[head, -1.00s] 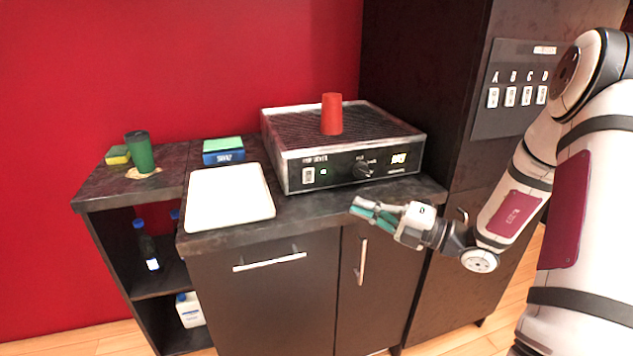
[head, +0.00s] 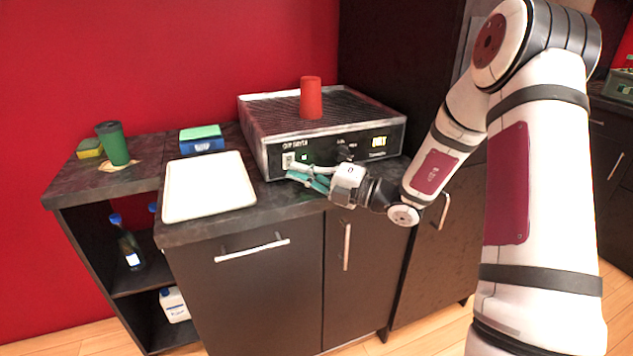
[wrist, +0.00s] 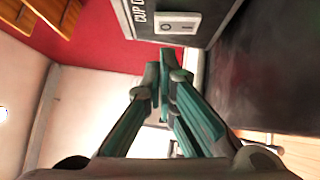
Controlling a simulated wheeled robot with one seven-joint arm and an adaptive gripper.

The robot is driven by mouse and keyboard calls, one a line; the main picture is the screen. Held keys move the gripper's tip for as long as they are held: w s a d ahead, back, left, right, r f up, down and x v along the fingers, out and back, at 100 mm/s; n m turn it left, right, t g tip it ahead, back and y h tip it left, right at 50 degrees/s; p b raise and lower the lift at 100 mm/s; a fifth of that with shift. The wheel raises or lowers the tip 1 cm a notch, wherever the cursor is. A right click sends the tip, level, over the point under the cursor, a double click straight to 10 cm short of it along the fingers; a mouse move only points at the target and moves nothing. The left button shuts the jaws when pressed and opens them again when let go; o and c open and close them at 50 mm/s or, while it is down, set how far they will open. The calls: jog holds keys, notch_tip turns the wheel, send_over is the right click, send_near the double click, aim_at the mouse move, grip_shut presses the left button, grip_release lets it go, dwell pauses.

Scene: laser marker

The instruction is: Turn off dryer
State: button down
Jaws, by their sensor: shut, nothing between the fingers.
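The cup dryer (head: 385,142) is a dark box with a light rim and a grated top, standing on the counter. Its front panel carries a white rocker switch (head: 288,160) at the left, a knob and a lit yellow display at the right. In the wrist view the switch (wrist: 178,24) shows up close, just beyond the fingertips. My gripper (head: 290,175) has teal fingers, is shut and empty, and sits in front of the panel's lower left, near the switch. In the wrist view the fingertips (wrist: 163,66) look apart from the switch; exact contact is hard to tell.
A red cup (head: 311,98) stands upside down on the dryer. A white tray (head: 208,187) lies left of it, with a blue-and-green box (head: 202,139) behind. A green cup (head: 113,145) and a sponge (head: 89,148) are on the left counter. A dark cabinet stands at the right.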

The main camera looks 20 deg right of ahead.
aim_at(289, 161)
jog(key=shift+w+r, duration=0.2)
jog(key=shift+w, duration=0.9)
jog(key=shift+w+a+r+m+p, duration=0.1)
jog(key=shift+w+r+m+p, duration=0.2)
jog(key=shift+p, duration=0.95)
jog(key=shift+f, duration=0.15)
jog(key=shift+s, duration=0.1)
